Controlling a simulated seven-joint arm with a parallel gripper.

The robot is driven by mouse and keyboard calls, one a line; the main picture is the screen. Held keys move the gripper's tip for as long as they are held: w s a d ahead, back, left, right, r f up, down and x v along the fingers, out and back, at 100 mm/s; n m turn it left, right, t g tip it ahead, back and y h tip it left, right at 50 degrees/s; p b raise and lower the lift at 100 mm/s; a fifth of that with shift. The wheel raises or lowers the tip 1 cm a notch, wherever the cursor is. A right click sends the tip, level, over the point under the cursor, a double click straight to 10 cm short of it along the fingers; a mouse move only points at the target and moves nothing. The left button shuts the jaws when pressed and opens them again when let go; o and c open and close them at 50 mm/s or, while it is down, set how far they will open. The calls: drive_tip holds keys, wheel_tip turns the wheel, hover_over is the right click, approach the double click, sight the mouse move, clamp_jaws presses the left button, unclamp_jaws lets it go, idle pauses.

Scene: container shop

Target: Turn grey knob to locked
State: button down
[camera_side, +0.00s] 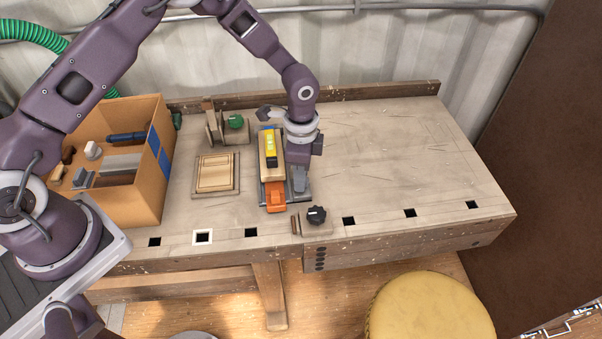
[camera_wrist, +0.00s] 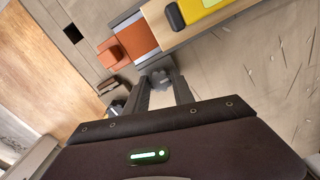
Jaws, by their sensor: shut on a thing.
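The grey knob (camera_wrist: 162,75) shows in the wrist view between my fingertips, at the edge of a grey plate beside an orange part. My gripper (camera_wrist: 161,84) is shut on it. In the side view my gripper (camera_side: 299,184) points down at the right side of the plate, and its fingers and wrist largely hide the knob there. Any marking for locked is too small or hidden to read, and I cannot tell the knob's angle against it.
A wooden block with a yellow-and-black tool (camera_side: 271,148) and an orange part (camera_side: 275,196) stand just left of my gripper. A black knob (camera_side: 316,215) sits at the bench's front edge. A cardboard box (camera_side: 149,196) stands left. The bench's right half is clear.

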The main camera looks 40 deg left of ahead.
idle(0.4)
drive_tip(key=c, duration=1.1)
unclamp_jaws()
drive_tip(key=shift+o, duration=0.2)
wheel_tip(320, 180, up, 7)
drive_tip(key=shift+r, duration=0.1)
